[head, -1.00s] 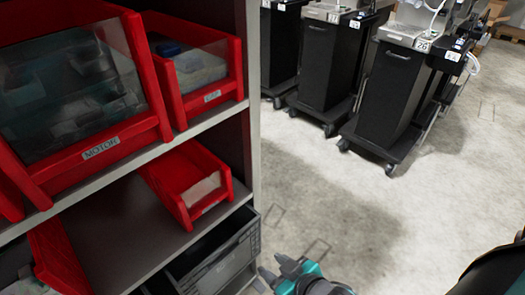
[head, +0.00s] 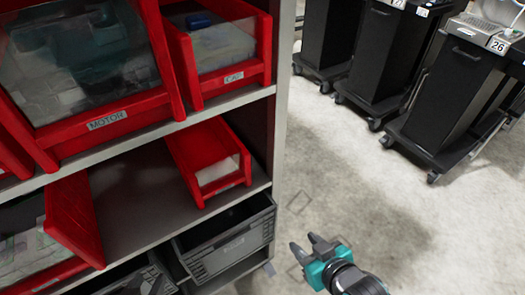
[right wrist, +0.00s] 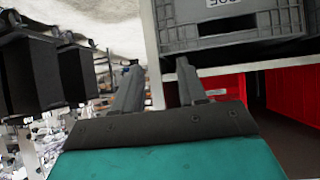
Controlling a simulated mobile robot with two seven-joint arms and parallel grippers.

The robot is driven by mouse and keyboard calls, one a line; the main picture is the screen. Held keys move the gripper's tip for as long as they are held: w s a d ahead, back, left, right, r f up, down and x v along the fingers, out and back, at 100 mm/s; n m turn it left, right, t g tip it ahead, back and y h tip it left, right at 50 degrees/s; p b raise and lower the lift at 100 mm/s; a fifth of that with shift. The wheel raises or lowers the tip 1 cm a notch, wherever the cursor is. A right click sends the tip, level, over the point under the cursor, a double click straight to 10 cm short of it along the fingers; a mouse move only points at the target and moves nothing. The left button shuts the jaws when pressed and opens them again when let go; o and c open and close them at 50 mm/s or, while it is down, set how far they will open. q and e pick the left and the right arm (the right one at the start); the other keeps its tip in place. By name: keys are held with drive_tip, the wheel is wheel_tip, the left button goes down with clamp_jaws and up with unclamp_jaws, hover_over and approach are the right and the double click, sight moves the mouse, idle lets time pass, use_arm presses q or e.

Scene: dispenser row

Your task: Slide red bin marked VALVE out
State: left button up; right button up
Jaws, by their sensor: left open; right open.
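No label that reads VALVE is legible. A red bin (head: 192,150) stands on the middle shelf, with a label on its front too small to read. Another red bin (head: 75,220) at the lower left is cut by the frame, and its label cannot be read. The upper red bins are marked MOTOR (head: 125,108) and CAP (head: 262,72). My right gripper (head: 308,244) is open and empty, low beside the shelf's right post and apart from the red bins. Its fingers also show in the right wrist view (right wrist: 160,85), in front of the post and a grey crate. My left gripper is not in view.
The grey crate (head: 230,245) sits on the lowest shelf, and it also shows in the right wrist view (right wrist: 235,40). The shelf post (head: 284,100) bounds the right side. Several black carts (head: 455,85) stand at the back right. The floor (head: 370,190) between is clear.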

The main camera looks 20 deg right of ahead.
drive_tip(key=w+a+r+t+y, duration=0.1)
drive_tip(key=w+a+r, duration=0.3)
drive_tip(key=w+r, duration=0.35)
drive_tip(key=t+b, duration=0.1)
drive_tip(key=b, duration=0.1)
approach(233, 135)
drive_tip(key=d+v, duration=0.1)
drive_tip(key=v, duration=0.3)
drive_tip(key=shift+a+f+n+y, duration=0.1)
drive_tip(key=shift+n+y, duration=0.3)
drive_tip(key=b+x, duration=0.1)
drive_tip(key=x, duration=1.1)
drive_tip(key=shift+w+a+f+b, duration=0.1)
drive_tip(key=shift+w+f+b, duration=0.05)
drive_tip(key=shift+w+b, duration=0.2)
clamp_jaws()
